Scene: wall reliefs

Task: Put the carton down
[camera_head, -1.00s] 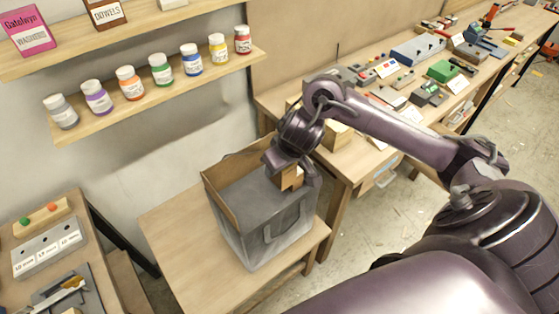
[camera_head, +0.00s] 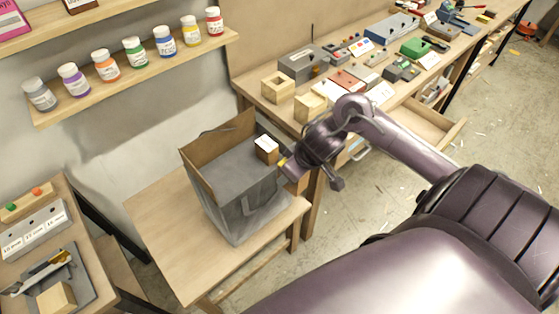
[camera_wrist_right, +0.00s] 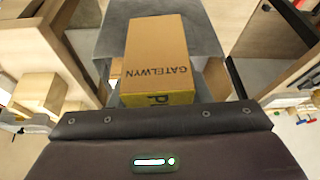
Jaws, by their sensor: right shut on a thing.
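The carton (camera_head: 266,157) is a small brown box with a pale top, at the right rim of a grey bin in the head view. In the right wrist view the carton (camera_wrist_right: 160,55) shows the word GATELWYN and a yellow end facing my gripper. My right gripper (camera_head: 287,165) is shut on the carton from the right side. The wrist view does not clearly show its fingertips. The grey bin (camera_head: 238,215) stands open on a small wooden table (camera_head: 165,235). Whether the carton touches the bin is unclear. My left gripper is out of view.
A long workbench behind holds wooden blocks (camera_head: 278,88) and several devices, with an open drawer (camera_head: 425,125) below. A shelf of paint jars (camera_head: 135,52) hangs on the wall. The small table has bare room left of the bin.

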